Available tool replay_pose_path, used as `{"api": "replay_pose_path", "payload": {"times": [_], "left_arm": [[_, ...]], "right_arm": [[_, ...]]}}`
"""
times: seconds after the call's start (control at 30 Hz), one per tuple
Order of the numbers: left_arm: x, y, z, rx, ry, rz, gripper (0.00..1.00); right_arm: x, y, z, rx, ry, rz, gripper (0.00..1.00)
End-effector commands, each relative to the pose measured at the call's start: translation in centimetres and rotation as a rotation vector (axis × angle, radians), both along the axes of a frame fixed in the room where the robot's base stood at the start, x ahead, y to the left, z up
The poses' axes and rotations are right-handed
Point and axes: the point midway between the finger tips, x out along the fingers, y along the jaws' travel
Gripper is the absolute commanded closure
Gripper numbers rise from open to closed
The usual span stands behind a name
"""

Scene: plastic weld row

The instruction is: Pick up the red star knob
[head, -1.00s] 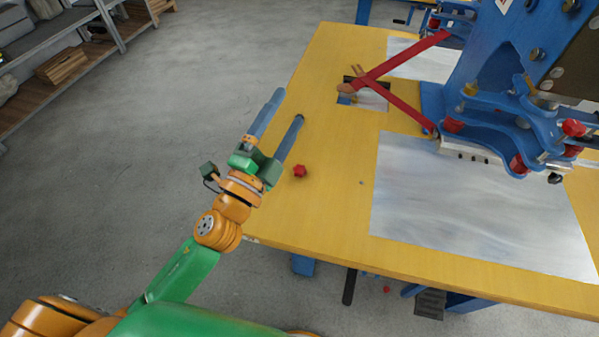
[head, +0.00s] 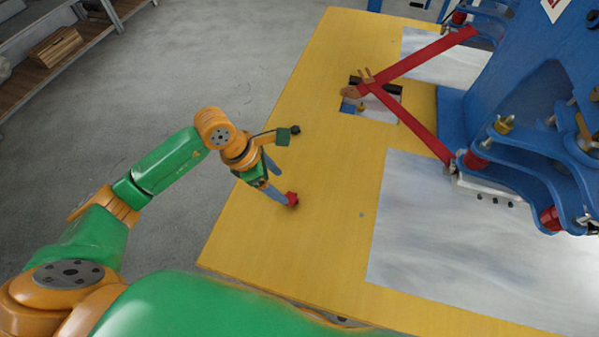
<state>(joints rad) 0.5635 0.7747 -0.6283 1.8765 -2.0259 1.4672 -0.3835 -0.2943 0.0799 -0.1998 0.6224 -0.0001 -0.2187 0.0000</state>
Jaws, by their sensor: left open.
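The red star knob (head: 292,199) lies on the yellow table (head: 250,235) near its left edge. My left gripper (head: 283,187) points down over the table, right at the knob. It is open, with one finger tip beside or against the knob's left side and the other finger behind it. I cannot tell whether the knob is between the fingers or whether they touch it. My right gripper is not in view.
A blue welding machine (head: 530,100) with red arms (head: 420,55) stands at the right. Metal sheets (head: 470,240) cover the table's right part. A cutout with parts (head: 372,100) is near the back. The table around the knob is clear.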

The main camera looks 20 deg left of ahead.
Motion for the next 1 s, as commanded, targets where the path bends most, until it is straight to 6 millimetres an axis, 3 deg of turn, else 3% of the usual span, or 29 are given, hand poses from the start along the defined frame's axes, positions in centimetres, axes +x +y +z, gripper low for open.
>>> {"api": "replay_pose_path", "payload": {"times": [0.17, 0.37, 0.5, 0.7, 0.77, 1.0], "left_arm": [[0.1, -0.2, -1.1, 0.008, 0.006, 0.001, 0.2], [0.3, -1.5, -4.5, 0.006, 0.009, 0.001, 0.2], [0.8, -2.1, -6.6, 0.006, 0.004, 0.001, 0.2], [0.8, -2.1, -6.8, 0.007, 0.001, 0.0, 0.2], [0.8, -2.1, -6.8, 0.007, 0.001, 0.0, 0.31], [0.8, -2.1, -6.7, 0.006, 0.001, 0.001, 0.96]], "right_arm": [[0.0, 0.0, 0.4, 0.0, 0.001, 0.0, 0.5], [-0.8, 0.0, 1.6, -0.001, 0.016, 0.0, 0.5], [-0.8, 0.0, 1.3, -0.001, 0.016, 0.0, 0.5], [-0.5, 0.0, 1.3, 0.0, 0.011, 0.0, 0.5], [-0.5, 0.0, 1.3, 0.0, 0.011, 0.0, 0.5], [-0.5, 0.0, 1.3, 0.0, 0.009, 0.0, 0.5]]}}
